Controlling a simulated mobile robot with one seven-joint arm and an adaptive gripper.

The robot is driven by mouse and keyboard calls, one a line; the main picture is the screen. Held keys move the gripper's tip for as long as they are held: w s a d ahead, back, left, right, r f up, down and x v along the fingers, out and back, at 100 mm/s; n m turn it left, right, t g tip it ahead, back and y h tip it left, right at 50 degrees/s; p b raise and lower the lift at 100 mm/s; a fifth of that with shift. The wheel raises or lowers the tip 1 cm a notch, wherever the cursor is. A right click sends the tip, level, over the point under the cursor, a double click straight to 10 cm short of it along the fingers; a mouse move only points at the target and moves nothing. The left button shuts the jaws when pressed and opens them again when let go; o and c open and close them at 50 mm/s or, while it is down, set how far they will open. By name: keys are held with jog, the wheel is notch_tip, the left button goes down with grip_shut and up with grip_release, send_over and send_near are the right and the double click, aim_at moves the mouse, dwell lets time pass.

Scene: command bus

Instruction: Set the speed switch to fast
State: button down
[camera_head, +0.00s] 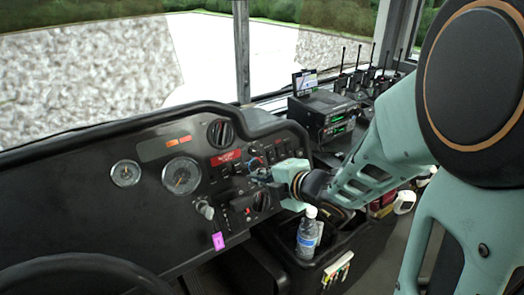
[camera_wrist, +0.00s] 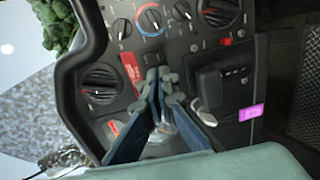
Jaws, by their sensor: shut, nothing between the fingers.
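My gripper (camera_wrist: 165,74) is shut and empty, with its fingertips close together at the dashboard panel. In the head view my gripper (camera_head: 260,176) is in front of the switch rows, right of the gauges. No readable label tells me which control is the speed switch. In the wrist view a black rotary knob (camera_wrist: 101,84) with a red mark is left of the fingertips. A blue-and-red dial (camera_wrist: 150,19) and another black knob (camera_wrist: 219,8) are above them. The fingers hide part of the panel, and I cannot tell whether they touch a switch.
A lever (camera_head: 205,210) sticks out of the panel beside a purple tag (camera_head: 218,241). A water bottle (camera_head: 307,234) stands below my forearm. Radios (camera_head: 325,115) are at the back right. The steering wheel (camera_head: 75,272) is at the lower left.

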aim_at(239, 172)
jog(key=b+x, duration=0.1)
jog(key=x, duration=0.7)
jog(key=shift+w+a, duration=0.1)
jog(key=shift+w, duration=0.1)
jog(key=shift+f+b, duration=0.15)
jog(key=shift+b, duration=0.4)
jog(key=b, duration=0.2)
jog(key=f+b, duration=0.1)
jog(key=b, duration=0.1)
jog(key=shift+w+a+t, duration=0.1)
jog(key=shift+w+t, duration=0.1)
jog(key=shift+t, duration=0.2)
jog(key=shift+r+p, duration=0.4)
jog(key=shift+r, duration=0.1)
jog(key=shift+r+p, duration=0.55)
jog(key=shift+r, duration=0.15)
